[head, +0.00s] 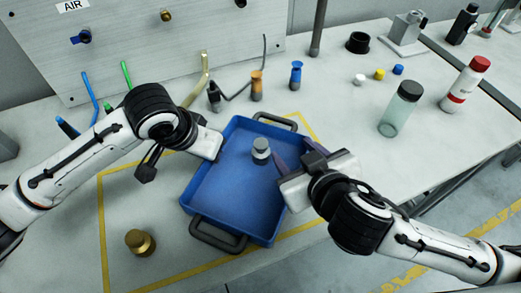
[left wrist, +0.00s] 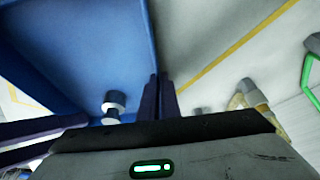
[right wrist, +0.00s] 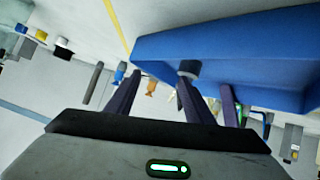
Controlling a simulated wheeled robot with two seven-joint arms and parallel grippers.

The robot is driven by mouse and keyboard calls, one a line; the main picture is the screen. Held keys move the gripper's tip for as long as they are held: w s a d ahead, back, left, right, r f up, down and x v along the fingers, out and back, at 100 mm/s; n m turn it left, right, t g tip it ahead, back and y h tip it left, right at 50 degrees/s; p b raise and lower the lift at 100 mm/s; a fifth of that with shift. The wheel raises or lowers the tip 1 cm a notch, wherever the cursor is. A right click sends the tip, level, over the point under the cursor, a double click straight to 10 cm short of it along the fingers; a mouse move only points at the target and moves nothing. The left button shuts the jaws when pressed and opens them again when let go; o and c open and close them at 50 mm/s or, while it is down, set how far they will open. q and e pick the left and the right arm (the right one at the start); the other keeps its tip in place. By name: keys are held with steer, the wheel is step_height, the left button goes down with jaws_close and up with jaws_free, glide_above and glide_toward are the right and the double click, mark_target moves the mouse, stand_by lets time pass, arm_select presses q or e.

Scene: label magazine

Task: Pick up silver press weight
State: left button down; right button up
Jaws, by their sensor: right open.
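The silver press weight (head: 261,150), a grey cylinder with a narrower neck and knob, stands upright in the blue tray (head: 225,195). It also shows in the left wrist view (left wrist: 113,103) and in part in the right wrist view (right wrist: 188,68), behind a fingertip. My right gripper (head: 291,150) is open at the tray's right side, its dark fingers pointing at the weight; I see no contact. My left gripper (left wrist: 115,110) looks open, with fingers spread in its wrist view. In the head view it is at the tray's left edge, fingers hidden.
A brass weight (head: 140,242) stands on the table left of the tray. The tray has dark handles (head: 218,234) at both ends. Behind it are an orange fitting (head: 257,86) and a blue fitting (head: 296,75). A clear bottle (head: 398,112) stands to the right.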

mark_target(261, 144)
steer(key=shift+m+t+y, duration=0.6)
steer(key=shift+t+y, duration=0.3)
steer(key=s, duration=0.1)
steer(key=s+a+r, duration=0.1)
steer(key=s, duration=0.1)
steer(key=s+a, duration=0.1)
steer(key=s, duration=0.1)
steer(key=shift+s+a+r, duration=0.15)
steer(key=shift+s+r, duration=0.05)
steer(key=shift+r, duration=0.2)
steer(key=shift+a, duration=0.15)
steer(key=x, duration=0.5)
steer(key=shift+w+a+r, duration=0.1)
steer(key=shift+w+a, duration=0.1)
steer(key=shift+x, duration=3.1)
steer(key=shift+s+a, duration=0.15)
steer(key=shift+a, duration=0.05)
jaws_close()
